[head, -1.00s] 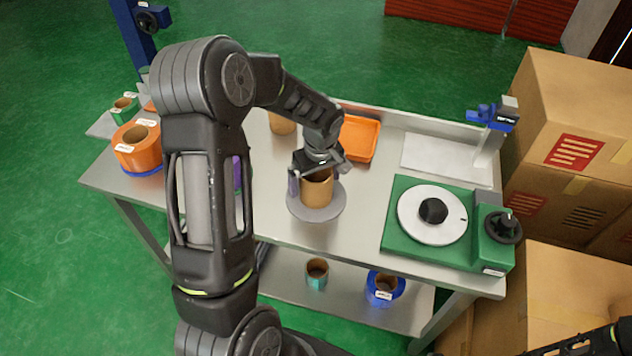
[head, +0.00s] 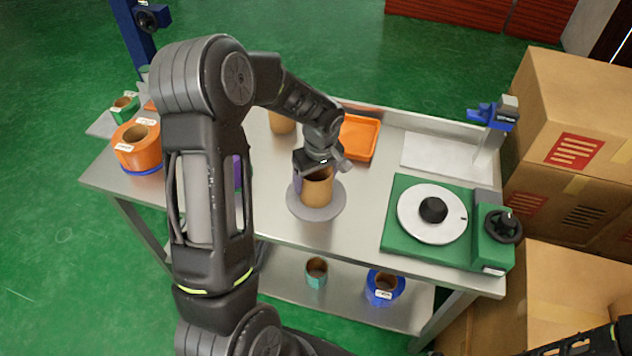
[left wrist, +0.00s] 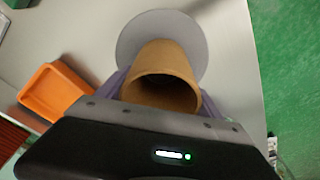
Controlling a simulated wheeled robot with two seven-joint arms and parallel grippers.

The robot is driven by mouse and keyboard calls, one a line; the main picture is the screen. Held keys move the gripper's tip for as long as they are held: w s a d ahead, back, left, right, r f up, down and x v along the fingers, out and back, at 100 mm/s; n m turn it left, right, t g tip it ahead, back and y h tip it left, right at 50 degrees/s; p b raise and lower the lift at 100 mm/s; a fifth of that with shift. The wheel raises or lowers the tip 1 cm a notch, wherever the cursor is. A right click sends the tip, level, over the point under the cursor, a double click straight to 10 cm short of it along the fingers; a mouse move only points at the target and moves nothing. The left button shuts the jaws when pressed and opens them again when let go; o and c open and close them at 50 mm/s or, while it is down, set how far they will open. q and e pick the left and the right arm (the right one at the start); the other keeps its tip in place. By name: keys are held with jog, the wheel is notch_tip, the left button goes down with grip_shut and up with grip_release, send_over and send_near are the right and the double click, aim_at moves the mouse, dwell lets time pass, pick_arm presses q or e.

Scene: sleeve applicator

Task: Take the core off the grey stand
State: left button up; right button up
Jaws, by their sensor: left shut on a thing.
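The brown cardboard core (head: 317,190) stands upright on the round grey stand (head: 327,212) near the table's front middle. My left gripper (head: 317,180) is above it with its fingers around the core, shut on it. In the left wrist view the core (left wrist: 164,62) shows its open end towards the camera. The purple-grey fingers of the gripper (left wrist: 160,92) press on both its sides, and the grey stand's disc (left wrist: 150,22) shows beyond. Whether the core touches the disc is hard to tell.
An orange tray (head: 359,139) and another brown core (head: 282,123) are behind. A green device with a white dial (head: 410,215) is to the right. Orange rolls (head: 137,152) are at the left. Cartons (head: 575,110) flank the table's right end.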

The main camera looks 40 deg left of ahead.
pick_arm(q)
jog(key=c, duration=0.4)
jog(key=shift+r, duration=0.1)
notch_tip(320, 180, up, 10)
jog(key=b, duration=0.1)
jog(key=shift+b, duration=0.35)
